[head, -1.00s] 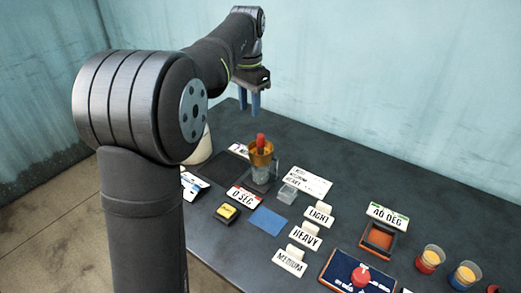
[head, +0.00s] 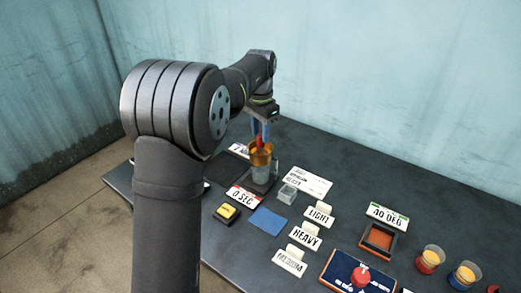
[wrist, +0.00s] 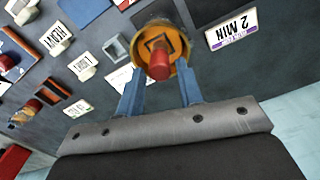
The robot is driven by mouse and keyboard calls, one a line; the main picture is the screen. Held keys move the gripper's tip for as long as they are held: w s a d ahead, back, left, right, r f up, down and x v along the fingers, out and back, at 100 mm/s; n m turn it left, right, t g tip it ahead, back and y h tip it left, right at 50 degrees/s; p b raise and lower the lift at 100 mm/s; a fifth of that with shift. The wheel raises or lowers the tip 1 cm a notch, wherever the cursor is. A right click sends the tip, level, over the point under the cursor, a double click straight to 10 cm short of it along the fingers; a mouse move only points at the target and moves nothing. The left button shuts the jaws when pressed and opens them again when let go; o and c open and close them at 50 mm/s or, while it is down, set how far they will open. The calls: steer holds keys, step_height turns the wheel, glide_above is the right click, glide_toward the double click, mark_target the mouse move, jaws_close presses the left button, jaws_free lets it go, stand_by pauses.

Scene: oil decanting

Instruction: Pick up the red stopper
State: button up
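The red stopper (head: 259,141) stands upright in the orange top of a clear vessel (head: 261,160) on the dark table. In the wrist view the stopper (wrist: 158,66) shows in front of the orange round top (wrist: 178,44). My gripper (head: 260,131) is over the vessel with its blue fingers pointing down. In the wrist view the gripper (wrist: 159,73) is open, its fingertips on either side of the stopper with visible gaps. Nothing is held. The vessel's lower part is largely hidden in the wrist view.
A small clear box (head: 287,194) stands right of the vessel. Nearer are a yellow-topped button box (head: 227,212), a blue mat (head: 269,222) and label stands such as HEAVY (head: 305,238). A blue panel with a red knob (head: 360,275) and cups of coloured liquid (head: 430,259) are at right.

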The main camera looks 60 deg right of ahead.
mark_target(261, 144)
steer(key=shift+f, duration=2.7)
jaws_close()
